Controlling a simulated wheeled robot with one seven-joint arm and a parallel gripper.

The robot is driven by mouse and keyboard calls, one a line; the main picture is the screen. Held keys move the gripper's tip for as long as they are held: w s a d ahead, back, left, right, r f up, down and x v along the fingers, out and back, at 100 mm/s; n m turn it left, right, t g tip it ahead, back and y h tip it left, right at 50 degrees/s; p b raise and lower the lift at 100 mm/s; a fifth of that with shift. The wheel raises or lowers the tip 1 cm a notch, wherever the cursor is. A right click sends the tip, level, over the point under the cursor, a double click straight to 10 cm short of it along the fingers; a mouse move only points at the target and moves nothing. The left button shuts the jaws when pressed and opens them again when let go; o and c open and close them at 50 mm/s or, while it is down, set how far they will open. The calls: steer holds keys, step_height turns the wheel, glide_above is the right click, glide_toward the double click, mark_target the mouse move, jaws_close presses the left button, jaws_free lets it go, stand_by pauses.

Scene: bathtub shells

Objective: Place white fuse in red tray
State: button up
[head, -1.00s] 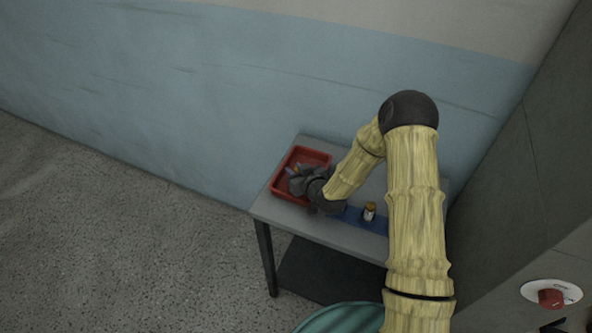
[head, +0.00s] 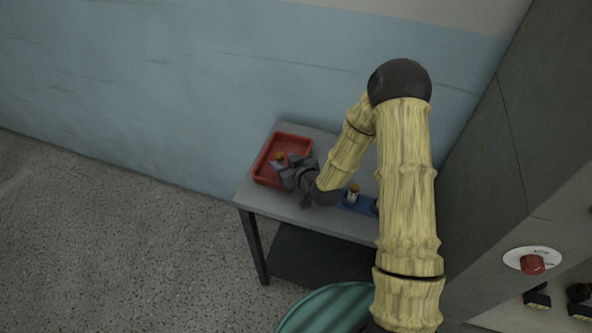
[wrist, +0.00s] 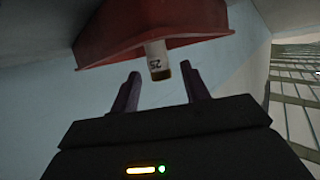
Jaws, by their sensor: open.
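The red tray (head: 260,168) sits at the left end of a grey table; its red side also shows at the top of the wrist view (wrist: 105,35). A white fuse (wrist: 156,55) with printed marks and a brass-coloured end shows against the tray, just beyond my fingertips. In the head view, a small orange-topped piece (head: 280,157) shows inside the tray beside my gripper, likely this same fuse. My gripper (head: 284,172) is at the tray's near right side. In the wrist view my gripper (wrist: 161,75) is open, with a gap between its fingers and the fuse.
A second white, orange-topped piece (head: 352,193) stands on a blue mat (head: 362,205) right of the tray, partly behind my arm. The grey table (head: 300,210) is against a blue wall. A green round container (head: 325,308) stands in front.

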steer(key=v, duration=0.7)
steer(key=shift+b, duration=0.35)
steer(key=shift+d, duration=0.1)
steer(key=s+d+r+m+g+h, duration=0.3)
steer(key=s+d+r+g, duration=0.1)
steer(key=s, duration=0.4)
steer(key=s+d+r+m+g+h, duration=0.3)
steer(key=s+d+r+g+h, duration=0.1)
steer(key=s+d, duration=0.5)
steer(key=shift+d+r+g, duration=0.25)
steer(key=shift+r+g, duration=0.25)
steer(key=shift+r, duration=0.35)
steer(key=shift+s+r, duration=0.1)
